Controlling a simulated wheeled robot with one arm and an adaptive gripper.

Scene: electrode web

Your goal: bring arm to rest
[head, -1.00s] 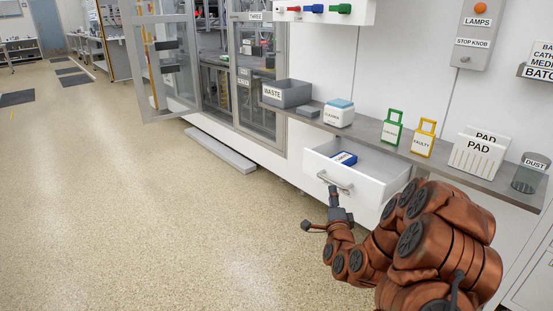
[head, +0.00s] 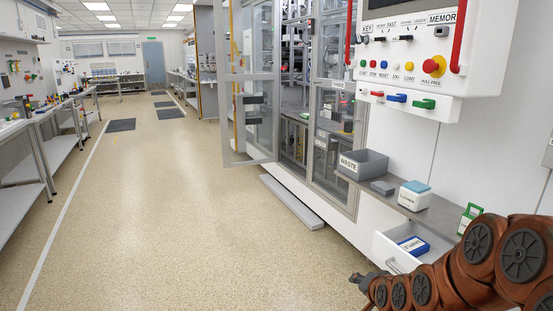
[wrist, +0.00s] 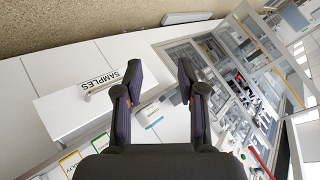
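My arm (head: 455,268) is folded in the lower right corner of the head view. My gripper (head: 358,279) is at its end, small and dark, in front of the open drawer and apart from it. In the wrist view my gripper (wrist: 160,72) has its two dark fingers spread with nothing held between them. The white drawer (head: 390,262) stands open with a blue item (head: 413,244) inside. In the wrist view the drawer front (wrist: 100,90) bears the label SAMPLES.
A shelf (head: 440,212) carries a grey waste bin (head: 363,166), a cleaner box (head: 414,196) and a green-framed holder (head: 468,218). A glass cabinet door (head: 247,110) stands open. A control panel (head: 425,60) hangs above. The floor at left (head: 150,210) is clear.

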